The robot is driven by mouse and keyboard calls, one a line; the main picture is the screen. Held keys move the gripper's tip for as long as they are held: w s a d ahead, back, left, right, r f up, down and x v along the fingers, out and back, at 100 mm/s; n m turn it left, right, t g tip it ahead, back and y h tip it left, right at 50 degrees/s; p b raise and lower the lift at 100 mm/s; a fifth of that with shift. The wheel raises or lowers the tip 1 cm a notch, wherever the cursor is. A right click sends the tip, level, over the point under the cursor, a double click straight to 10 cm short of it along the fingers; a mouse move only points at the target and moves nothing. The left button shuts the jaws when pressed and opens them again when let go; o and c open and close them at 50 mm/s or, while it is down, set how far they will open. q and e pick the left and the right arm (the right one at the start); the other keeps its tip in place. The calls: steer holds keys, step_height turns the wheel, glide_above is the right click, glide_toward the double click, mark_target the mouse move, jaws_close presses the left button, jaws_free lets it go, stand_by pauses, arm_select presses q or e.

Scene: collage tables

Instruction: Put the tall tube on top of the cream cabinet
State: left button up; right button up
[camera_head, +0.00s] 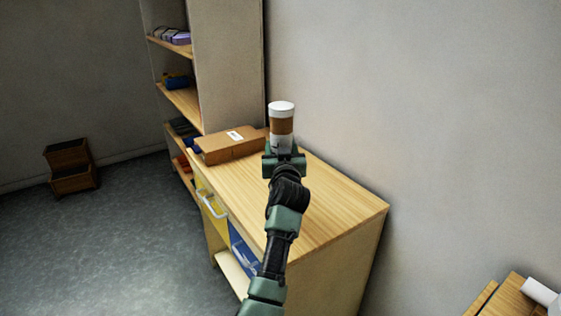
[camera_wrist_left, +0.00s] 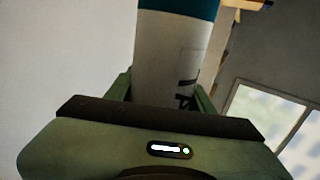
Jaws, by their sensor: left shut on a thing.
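My left gripper (camera_head: 284,157) is shut on the tall tube (camera_head: 281,125), which stands roughly upright in it. In the head view the tube is white with a brown band; in the left wrist view the tube (camera_wrist_left: 165,55) is white with a teal band higher up, between the green fingers. The cream cabinet (camera_head: 322,285) has a light wood top (camera_head: 330,205). The gripper and tube appear over the far part of that top. The tube's lower end is hidden by the gripper, so I cannot tell if it touches. My right gripper is out of view.
A brown cardboard box (camera_head: 230,145) lies on the far end of the cabinet top, left of the tube. A tall shelf unit (camera_head: 228,65) stands behind. The near right part of the top is clear.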

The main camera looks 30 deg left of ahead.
arm_select(q)
step_height(320, 180, down, 5)
steer(key=shift+r, duration=0.2)
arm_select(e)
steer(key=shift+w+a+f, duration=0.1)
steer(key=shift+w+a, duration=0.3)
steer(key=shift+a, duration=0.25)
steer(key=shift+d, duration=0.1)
arm_select(q)
steer(key=o, duration=1.1)
steer(key=shift+f, duration=0.1)
steer(key=o, duration=0.4)
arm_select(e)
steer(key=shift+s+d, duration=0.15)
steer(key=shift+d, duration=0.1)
